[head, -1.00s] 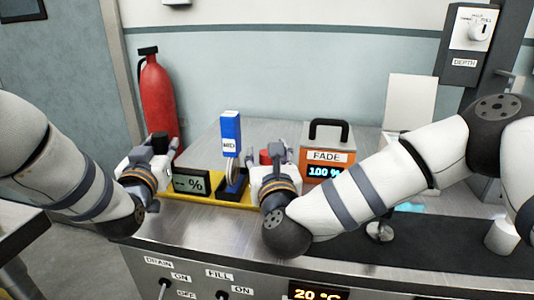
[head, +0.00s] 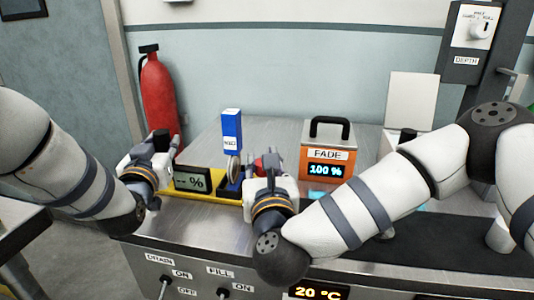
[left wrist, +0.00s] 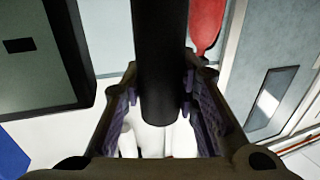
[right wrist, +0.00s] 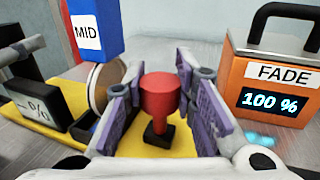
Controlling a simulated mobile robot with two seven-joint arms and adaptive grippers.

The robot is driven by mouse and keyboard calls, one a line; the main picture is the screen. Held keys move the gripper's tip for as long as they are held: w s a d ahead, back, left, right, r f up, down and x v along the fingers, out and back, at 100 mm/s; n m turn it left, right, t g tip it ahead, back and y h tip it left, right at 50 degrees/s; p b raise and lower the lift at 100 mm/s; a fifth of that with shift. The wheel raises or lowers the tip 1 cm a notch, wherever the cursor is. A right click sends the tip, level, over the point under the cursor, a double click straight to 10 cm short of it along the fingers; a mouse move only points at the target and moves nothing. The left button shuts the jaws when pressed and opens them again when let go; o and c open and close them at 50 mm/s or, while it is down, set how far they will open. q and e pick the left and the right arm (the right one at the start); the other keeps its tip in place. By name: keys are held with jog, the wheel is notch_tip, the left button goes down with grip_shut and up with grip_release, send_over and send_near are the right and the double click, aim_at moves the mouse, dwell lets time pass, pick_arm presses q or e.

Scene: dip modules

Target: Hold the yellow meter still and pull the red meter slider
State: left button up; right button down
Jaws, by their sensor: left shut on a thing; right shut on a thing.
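The yellow meter base (head: 200,196) rests on the steel counter with a grey display (head: 190,180) reading "-- %". My left gripper (head: 160,148) is shut on a black upright handle (left wrist: 160,60) at the meter's left end. The red slider knob (right wrist: 159,97) stands on a small black foot at the meter's right end. My right gripper (right wrist: 162,95) has its purple-padded fingers on either side of it and is shut on it. In the head view, my right gripper largely hides the knob.
A blue block marked MID (right wrist: 94,28) stands above a round disc (right wrist: 104,85) just left of the knob. An orange FADE box (head: 326,166) reading 100 % stands to the right. A red fire extinguisher (head: 160,95) is behind the left arm. A dark mat (head: 430,242) lies at right.

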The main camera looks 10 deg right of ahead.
pick_arm(q)
jog(key=shift+f, duration=0.15)
pick_arm(e)
jog(key=shift+s+a+f, duration=0.1)
jog(key=shift+s+a, duration=0.15)
jog(key=shift+s, duration=0.3)
jog(key=c, duration=1.3)
grip_release()
jog(key=shift+y, duration=0.3)
jog(key=s, duration=0.3)
jog(key=s+a, duration=0.1)
jog(key=s, duration=0.4)
jog(key=shift+s+a, duration=0.35)
jog(key=shift+s, duration=0.05)
jog(key=shift+s+d, duration=0.2)
jog(key=shift+s, duration=0.1)
jog(key=shift+s+d, duration=0.25)
jog(key=shift+s, duration=1.05)
